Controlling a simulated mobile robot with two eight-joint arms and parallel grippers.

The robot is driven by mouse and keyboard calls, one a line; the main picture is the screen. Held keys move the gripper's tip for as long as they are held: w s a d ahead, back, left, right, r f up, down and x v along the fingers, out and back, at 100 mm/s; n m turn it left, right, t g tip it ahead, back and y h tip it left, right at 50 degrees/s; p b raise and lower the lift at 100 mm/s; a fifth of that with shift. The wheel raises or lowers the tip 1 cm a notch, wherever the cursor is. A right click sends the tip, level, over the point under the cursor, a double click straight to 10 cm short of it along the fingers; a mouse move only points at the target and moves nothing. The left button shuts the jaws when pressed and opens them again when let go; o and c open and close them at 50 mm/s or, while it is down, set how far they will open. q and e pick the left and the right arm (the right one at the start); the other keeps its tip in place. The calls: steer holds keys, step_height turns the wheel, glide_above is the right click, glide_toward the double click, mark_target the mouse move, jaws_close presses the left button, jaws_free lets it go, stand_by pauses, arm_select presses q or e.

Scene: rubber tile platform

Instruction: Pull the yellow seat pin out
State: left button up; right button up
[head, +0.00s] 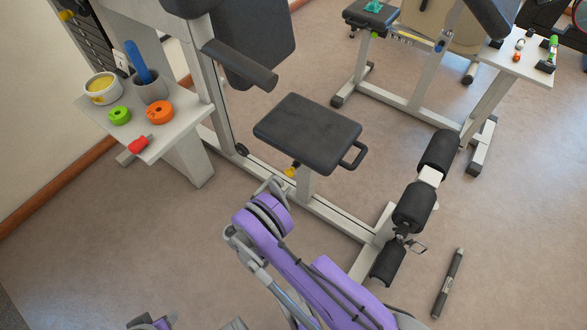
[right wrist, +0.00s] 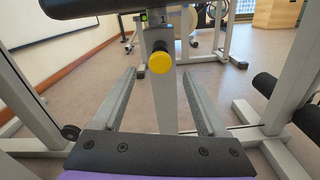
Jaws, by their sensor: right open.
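The yellow seat pin (head: 291,171) sticks out of the upright post under the black seat (head: 308,132). In the right wrist view the pin's round yellow knob (right wrist: 160,62) faces me, a little above the middle. My right gripper (head: 277,183) is close in front of the pin, its two grey fingers spread apart. In the right wrist view the open fingers (right wrist: 160,76) reach forward on either side, below the knob, with nothing held between them. A purple and grey part of my left gripper (head: 150,322) shows at the bottom left edge; its fingers cannot be made out.
The seat's frame rail (head: 335,216) runs along the floor to black leg rollers (head: 414,205). A side table (head: 180,125) at the left holds cups and small coloured items. A dark rod (head: 448,283) lies on the floor at the right. Open floor lies at the left.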

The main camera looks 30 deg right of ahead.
mark_target(294, 167)
steer(key=b+x, duration=0.2)
steer(key=x, duration=0.8)
steer(key=shift+w+d, duration=0.1)
steer(key=shift+d, duration=0.2)
jaws_close()
stand_by(1.0)
